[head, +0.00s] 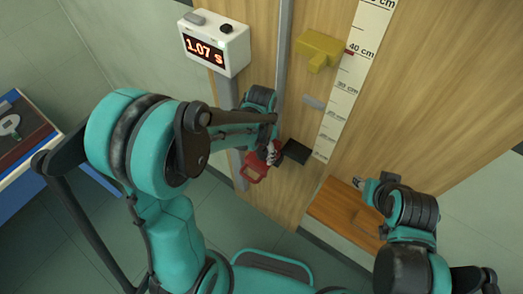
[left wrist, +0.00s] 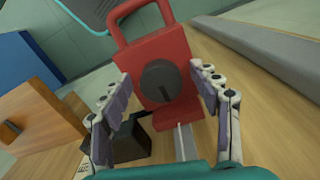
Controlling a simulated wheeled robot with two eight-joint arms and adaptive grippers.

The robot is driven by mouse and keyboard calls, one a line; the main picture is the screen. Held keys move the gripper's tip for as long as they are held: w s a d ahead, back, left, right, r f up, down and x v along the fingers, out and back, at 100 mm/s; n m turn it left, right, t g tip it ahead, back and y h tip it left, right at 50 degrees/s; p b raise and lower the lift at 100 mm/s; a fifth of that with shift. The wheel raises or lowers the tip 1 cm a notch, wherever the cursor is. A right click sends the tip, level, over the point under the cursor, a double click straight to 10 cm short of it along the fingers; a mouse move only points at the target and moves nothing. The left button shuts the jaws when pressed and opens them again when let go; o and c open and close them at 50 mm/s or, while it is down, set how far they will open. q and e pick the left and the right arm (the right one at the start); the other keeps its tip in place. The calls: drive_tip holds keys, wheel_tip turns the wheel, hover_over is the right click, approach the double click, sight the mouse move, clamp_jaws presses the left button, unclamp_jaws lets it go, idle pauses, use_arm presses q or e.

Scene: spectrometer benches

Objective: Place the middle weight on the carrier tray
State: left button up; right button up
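I cannot pick out any weight for certain as the middle one, nor a carrier tray. A red part with a handle (head: 254,172) is low on the upright wooden board. In the left wrist view it (left wrist: 157,48) has a dark round knob and lies between my left fingers. My left gripper (head: 272,153) looks open around it; contact is unclear. A small black block (head: 296,151) is just right of it, also in the left wrist view (left wrist: 130,140). My right gripper (head: 372,184) is beside a wooden box; its fingers are too small to read.
A timer (head: 216,46) reading 1.07 s, a yellow block (head: 318,49) and a centimetre scale (head: 350,88) are on the board (head: 420,110). The wooden box (head: 336,206) is at its foot. A blue-edged bench (head: 25,142) is at far left.

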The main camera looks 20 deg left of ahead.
use_arm(q)
drive_tip(key=shift+r, duration=0.1)
use_arm(e)
drive_tip(key=shift+r, duration=0.1)
use_arm(q)
drive_tip(key=shift+r, duration=0.25)
wheel_tip(320, 180, up, 11)
drive_tip(key=p, duration=0.3)
drive_tip(key=s+a+r+n+t, duration=0.4)
drive_tip(key=s+n+t, duration=0.2)
drive_tip(key=s, duration=0.4)
drive_tip(key=shift+a+r+t, duration=0.2)
drive_tip(key=shift+r+t, duration=0.15)
drive_tip(key=shift+t, duration=0.25)
use_arm(e)
wheel_tip(320, 180, up, 3)
drive_tip(key=shift+f, duration=0.1)
use_arm(q)
drive_tip(key=shift+f, duration=0.1)
use_arm(e)
drive_tip(key=shift+f, duration=0.1)
wheel_tip(320, 180, down, 14)
drive_tip(key=b, duration=1.3)
drive_tip(key=shift+r+b, duration=0.25)
drive_tip(key=shift+b, duration=0.1)
use_arm(q)
approach(261, 153)
drive_tip(key=s+a+f, duration=0.4)
use_arm(e)
drive_tip(key=shift+r, duration=0.25)
